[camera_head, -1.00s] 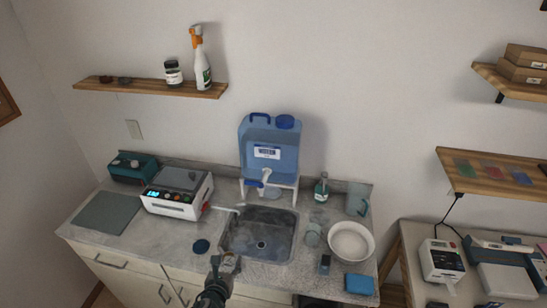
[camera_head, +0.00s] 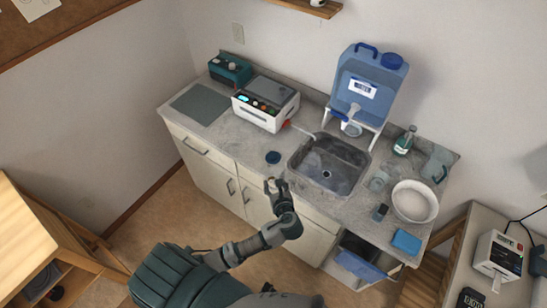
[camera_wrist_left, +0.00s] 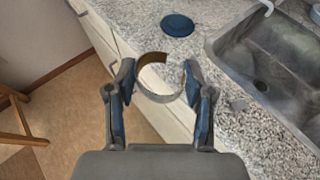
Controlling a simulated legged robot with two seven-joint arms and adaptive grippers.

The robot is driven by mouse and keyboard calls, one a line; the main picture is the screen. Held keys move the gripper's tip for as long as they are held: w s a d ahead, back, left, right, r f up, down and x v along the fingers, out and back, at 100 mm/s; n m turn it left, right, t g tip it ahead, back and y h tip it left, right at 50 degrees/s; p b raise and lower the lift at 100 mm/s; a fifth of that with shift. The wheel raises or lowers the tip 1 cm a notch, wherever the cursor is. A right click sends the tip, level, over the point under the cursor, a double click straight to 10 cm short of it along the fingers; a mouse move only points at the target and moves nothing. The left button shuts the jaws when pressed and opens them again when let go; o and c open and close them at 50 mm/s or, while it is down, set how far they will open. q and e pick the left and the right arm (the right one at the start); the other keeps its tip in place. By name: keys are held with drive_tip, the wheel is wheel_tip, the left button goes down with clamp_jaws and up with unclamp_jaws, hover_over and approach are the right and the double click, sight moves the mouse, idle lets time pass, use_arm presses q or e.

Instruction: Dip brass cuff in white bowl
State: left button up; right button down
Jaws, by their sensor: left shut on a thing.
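The brass cuff (camera_wrist_left: 153,59) is an open C-shaped metal band, brownish on one side and grey on the other. My left gripper (camera_wrist_left: 158,78) is shut on it, one finger on each side, near the counter's front edge. In the head view my left gripper (camera_head: 275,185) is in front of the counter, left of the sink, and the cuff is too small there to make out well. The white bowl (camera_head: 414,201) stands on the counter right of the sink, well away from the gripper. My right gripper is not in view.
The sink (camera_head: 328,165) lies between the gripper and the bowl. A dark round disc (camera_head: 273,157) lies left of it. A glass jar (camera_head: 378,182), a small dark block (camera_head: 380,212) and a blue sponge (camera_head: 407,242) are near the bowl. A blue water jug (camera_head: 369,83) stands behind the sink.

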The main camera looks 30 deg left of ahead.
use_arm(q)
approach(272, 153)
drive_tip(key=w+a, duration=0.1)
drive_tip(key=a, duration=0.1)
drive_tip(key=w+a+r, duration=0.1)
drive_tip(key=w, duration=0.1)
drive_tip(key=shift+w+a, duration=0.3)
drive_tip(key=shift+a, duration=0.05)
drive_tip(key=shift+w+a+f+p, duration=0.2)
drive_tip(key=shift+w+f, duration=0.1)
drive_tip(key=shift+f, duration=0.3)
drive_tip(key=shift+w+a+f+p, duration=0.2)
drive_tip(key=shift+w+f, duration=0.15)
drive_tip(key=shift+f, duration=0.3)
drive_tip(key=shift+f+p, duration=0.25)
drive_tip(key=shift+p, duration=0.05)
drive_tip(key=shift+f, duration=0.2)
drive_tip(key=shift+f, duration=0.2)
drive_tip(key=o, duration=1)
